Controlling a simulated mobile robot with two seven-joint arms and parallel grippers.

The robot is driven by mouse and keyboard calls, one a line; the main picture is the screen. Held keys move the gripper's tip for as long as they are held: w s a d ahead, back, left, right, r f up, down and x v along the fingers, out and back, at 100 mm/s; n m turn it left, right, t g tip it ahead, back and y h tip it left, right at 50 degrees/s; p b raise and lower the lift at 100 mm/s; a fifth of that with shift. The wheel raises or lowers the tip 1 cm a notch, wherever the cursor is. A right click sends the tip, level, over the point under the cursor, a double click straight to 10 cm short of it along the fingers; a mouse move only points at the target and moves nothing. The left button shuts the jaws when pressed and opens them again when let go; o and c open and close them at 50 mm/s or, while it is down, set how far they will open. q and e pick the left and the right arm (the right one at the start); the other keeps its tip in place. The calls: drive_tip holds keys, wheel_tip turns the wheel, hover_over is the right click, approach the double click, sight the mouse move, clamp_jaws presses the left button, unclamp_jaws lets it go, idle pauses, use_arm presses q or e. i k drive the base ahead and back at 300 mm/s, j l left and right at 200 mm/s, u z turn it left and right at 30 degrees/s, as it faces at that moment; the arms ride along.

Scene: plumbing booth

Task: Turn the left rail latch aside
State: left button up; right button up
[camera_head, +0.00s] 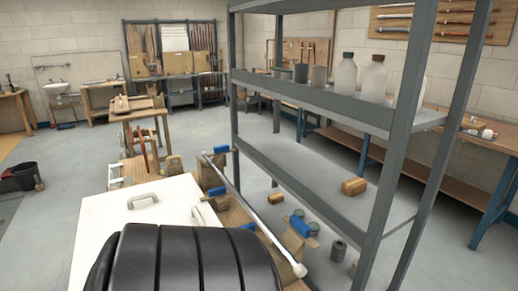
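A pale rail (252,211) slants from beside the white panel down to a round white end (299,270) near the shelf. Blue blocks sit along it: one at its far end (221,149), one beside its upper part (217,191), one near its middle (248,226) and one to its right (300,226). I cannot tell which of these parts, if any, is the left rail latch, or how it is turned. Neither of my grippers is in view.
A white panel (100,220) with two grey handles lies front left. A grey metal shelf unit (300,160) stands close on the right, bearing bottles and a wooden block (354,187). Workbenches line the walls.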

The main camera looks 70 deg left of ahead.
sight(218, 151)
drive_tip(key=u, duration=3.3)
drive_tip(key=j+u, duration=0.3)
drive_tip(key=u, duration=0.15)
drive_tip(key=j+u, duration=0.3)
drive_tip(key=u, duration=0.15)
drive_tip(key=j+u, duration=0.25)
drive_tip(key=u, duration=0.2)
drive_tip(key=i+j+z, duration=0.2)
drive_tip(key=i+z, duration=0.15)
drive_tip(key=i, duration=0.15)
drive_tip(key=i+j+z, duration=0.65)
drive_tip(key=i+j, duration=0.2)
drive_tip(key=i+z, duration=0.25)
drive_tip(key=z, duration=0.2)
drive_tip(key=i+j+z, duration=0.1)
drive_tip(key=i+z, duration=0.2)
drive_tip(key=z, duration=0.15)
drive_tip(key=i+j+z, duration=0.15)
drive_tip(key=z, duration=0.3)
drive_tip(key=i+j+z, duration=0.4)
drive_tip(key=k+l, duration=0.1)
